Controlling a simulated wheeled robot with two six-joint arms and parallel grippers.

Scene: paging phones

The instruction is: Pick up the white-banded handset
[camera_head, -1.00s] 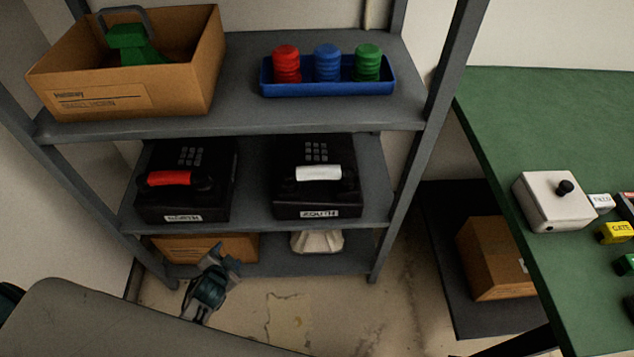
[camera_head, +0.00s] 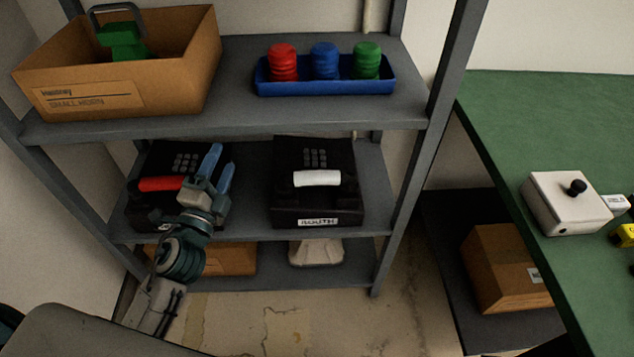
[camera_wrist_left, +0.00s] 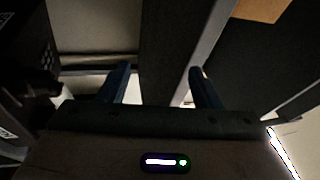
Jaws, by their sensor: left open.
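The white-banded handset (camera_head: 317,178) lies across the black phone (camera_head: 316,208) on the right of the middle shelf. A red-banded handset (camera_head: 160,184) lies on the other black phone (camera_head: 140,213) to its left, partly hidden by my left arm. My left gripper (camera_head: 218,168) is open and empty, in front of the gap between the two phones, left of the white-banded handset. In the left wrist view its two fingers (camera_wrist_left: 160,85) stand apart with nothing between them, and a dark phone shows at the left edge. My right gripper is not in view.
The upper shelf (camera_head: 230,110) above the phones holds a cardboard box (camera_head: 190,75) and a blue tray (camera_head: 325,88) with red, blue and green pieces. A shelf post (camera_head: 430,130) stands right of the phones. A green table (camera_head: 530,120) is at the right.

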